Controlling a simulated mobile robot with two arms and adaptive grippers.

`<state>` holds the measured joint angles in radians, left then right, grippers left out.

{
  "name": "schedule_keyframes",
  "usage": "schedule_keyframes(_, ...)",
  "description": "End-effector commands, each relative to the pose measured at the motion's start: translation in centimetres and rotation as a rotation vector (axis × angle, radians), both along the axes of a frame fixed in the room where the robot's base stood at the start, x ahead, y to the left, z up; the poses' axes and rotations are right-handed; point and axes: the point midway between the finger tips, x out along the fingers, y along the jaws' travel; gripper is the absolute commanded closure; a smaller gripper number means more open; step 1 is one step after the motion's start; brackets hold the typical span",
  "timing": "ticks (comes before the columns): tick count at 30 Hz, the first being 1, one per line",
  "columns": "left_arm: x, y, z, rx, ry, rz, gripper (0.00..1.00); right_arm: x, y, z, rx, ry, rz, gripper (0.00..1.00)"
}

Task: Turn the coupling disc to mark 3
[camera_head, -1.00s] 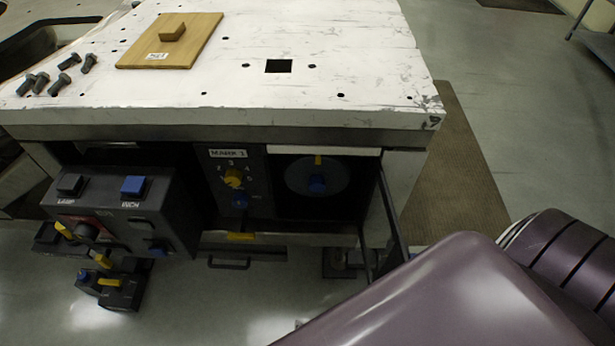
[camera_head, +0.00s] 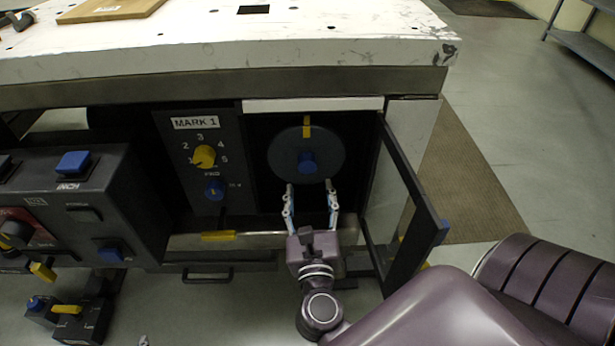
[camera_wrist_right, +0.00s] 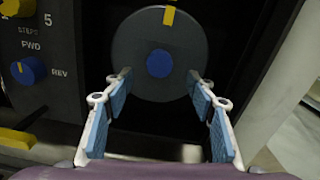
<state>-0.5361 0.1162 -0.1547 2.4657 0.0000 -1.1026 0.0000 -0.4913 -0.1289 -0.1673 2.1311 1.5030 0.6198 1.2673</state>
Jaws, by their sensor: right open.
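The coupling disc (camera_head: 284,162) is a dark grey-blue round plate with a blue centre knob (camera_head: 307,162), set in a dark recess under the white table. A yellow mark (camera_head: 306,127) sits at its top edge. In the right wrist view the disc (camera_wrist_right: 130,50) fills the upper middle. My right gripper (camera_head: 310,187) is open, its blue-padded fingers pointing at the disc's lower part; it is empty, and I cannot tell whether the tips touch. A panel (camera_head: 197,150) left of the disc reads MARK 1 and carries a yellow selector knob (camera_head: 205,156) with numbers around it. My left gripper is not in view.
An open framed door (camera_head: 413,205) stands right of the recess, close to my right arm. A dark control box with a blue INCH button (camera_head: 73,162) stands at left. A wooden board (camera_head: 110,8) lies on the table (camera_head: 350,45).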

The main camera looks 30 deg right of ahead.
Motion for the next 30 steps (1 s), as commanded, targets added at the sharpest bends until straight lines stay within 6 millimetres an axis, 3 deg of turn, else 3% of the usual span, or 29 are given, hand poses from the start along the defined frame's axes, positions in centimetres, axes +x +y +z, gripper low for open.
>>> schedule_keyframes(12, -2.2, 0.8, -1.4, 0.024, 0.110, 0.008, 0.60, 5.3, -3.1, 0.2, -0.004, -0.001, 0.001, 0.48)
schedule_keyframes(24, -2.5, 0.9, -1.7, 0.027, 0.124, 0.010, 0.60, 6.3, -3.7, 0.1, -0.004, 0.001, 0.002, 0.48)
schedule_keyframes(30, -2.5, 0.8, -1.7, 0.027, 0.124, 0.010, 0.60, 6.3, -3.7, 0.1, -0.004, 0.001, 0.002, 0.68)
